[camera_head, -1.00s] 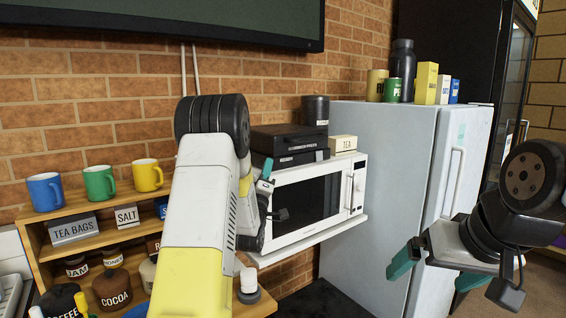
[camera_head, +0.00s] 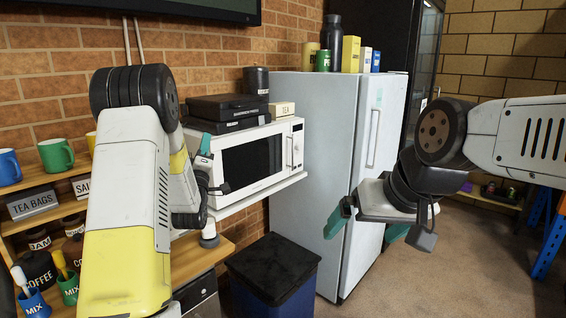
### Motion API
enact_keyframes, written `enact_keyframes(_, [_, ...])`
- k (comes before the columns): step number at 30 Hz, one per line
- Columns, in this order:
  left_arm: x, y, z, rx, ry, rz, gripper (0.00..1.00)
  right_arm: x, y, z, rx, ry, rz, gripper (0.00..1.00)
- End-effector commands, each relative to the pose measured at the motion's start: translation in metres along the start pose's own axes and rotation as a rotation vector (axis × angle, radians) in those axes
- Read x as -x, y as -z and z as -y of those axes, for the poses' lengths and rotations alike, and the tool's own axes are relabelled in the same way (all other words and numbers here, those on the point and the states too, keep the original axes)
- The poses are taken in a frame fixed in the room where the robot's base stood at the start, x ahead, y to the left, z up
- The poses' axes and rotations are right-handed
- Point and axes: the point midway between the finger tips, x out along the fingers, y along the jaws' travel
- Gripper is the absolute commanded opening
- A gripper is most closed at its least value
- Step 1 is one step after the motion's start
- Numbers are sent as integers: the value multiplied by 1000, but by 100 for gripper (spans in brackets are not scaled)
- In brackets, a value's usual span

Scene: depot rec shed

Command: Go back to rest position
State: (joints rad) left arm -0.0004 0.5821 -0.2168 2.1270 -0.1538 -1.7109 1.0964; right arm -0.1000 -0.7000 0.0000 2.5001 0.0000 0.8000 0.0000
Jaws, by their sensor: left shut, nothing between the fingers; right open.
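My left arm comes in at the left, and its gripper (camera_head: 205,145) shows as a teal fingertip in front of the microwave's left side. It is shut and holds nothing. Most of that gripper is hidden behind my own arm and wrist. My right gripper (camera_head: 367,228) is in front of the fridge. Its two teal fingers are spread apart and nothing is between them.
A white microwave (camera_head: 250,158) sits on a wall shelf, with black cases and a tea box on top. The pale fridge (camera_head: 318,125) stands right of it. A dark bin (camera_head: 275,265) stands below. A wooden shelf with mugs and jars is at left. Floor at right is open.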

Motion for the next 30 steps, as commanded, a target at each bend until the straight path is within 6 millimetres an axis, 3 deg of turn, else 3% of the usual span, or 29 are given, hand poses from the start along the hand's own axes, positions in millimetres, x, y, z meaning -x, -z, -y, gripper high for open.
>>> enact_keyframes(11, [-8, 4, -6, -54, 89, 35, 0, 0, 0, 0, 0, 0, 0, 100])
enact_keyframes(22, [-9, 8, -23, -172, 283, 158, 0, 0, 0, 0, 0, 0, 0, 100])
enact_keyframes(26, [3, 8, -37, -239, 384, 255, 0, 0, 0, 0, 0, 0, 0, 100])
enact_keyframes(30, [38, 5, -61, -336, 510, 435, 0, 0, 0, 0, 0, 0, 0, 100])
